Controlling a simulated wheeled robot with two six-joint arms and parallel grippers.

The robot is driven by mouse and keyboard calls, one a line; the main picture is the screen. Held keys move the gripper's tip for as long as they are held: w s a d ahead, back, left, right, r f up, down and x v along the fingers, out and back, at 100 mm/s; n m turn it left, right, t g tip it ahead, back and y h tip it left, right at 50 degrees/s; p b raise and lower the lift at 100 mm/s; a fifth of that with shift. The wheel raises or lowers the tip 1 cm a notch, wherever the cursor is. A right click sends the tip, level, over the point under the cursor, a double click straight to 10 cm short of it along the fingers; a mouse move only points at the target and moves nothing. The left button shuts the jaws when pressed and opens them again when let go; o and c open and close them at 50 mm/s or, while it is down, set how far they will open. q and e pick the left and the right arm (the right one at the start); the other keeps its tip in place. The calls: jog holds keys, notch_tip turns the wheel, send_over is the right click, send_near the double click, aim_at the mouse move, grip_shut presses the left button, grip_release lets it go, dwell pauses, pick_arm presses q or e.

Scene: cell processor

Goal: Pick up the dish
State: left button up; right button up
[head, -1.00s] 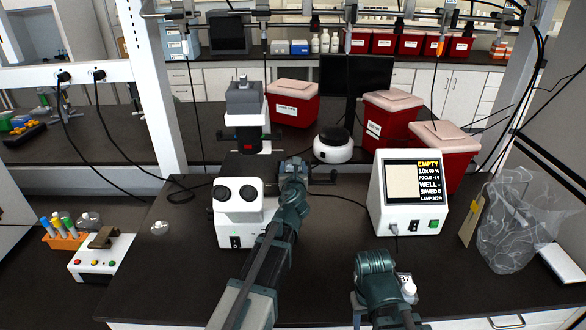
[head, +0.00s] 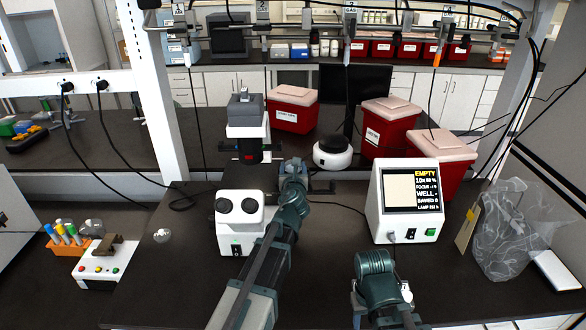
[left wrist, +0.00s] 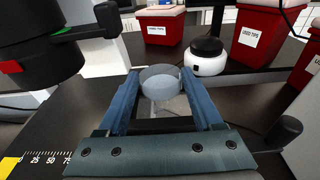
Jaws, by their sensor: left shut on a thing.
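My left gripper (left wrist: 160,74) shows in the left wrist view with a finger on each side of a clear, round, shallow dish (left wrist: 161,83). It is shut on the dish. In the head view the left arm reaches to the right side of the white and black microscope (head: 240,215), and its own wrist hides the fingers and the dish. I cannot tell whether the dish touches anything below. My right arm's wrist is at the lower right of the head view; its fingers do not show.
A white display box (head: 404,200) reading EMPTY stands right of the left arm. Red bins (head: 388,130) and a round white device (head: 333,153) stand behind. A control box (head: 100,262) and tube rack (head: 66,245) are at left. A clear bag (head: 505,240) is at right.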

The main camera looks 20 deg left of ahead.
pick_arm(q)
jog(key=s+d+r+p, duration=0.1)
jog(key=s+d, duration=1)
jog(key=shift+s+r, duration=0.2)
jog(key=o, duration=0.6)
grip_shut()
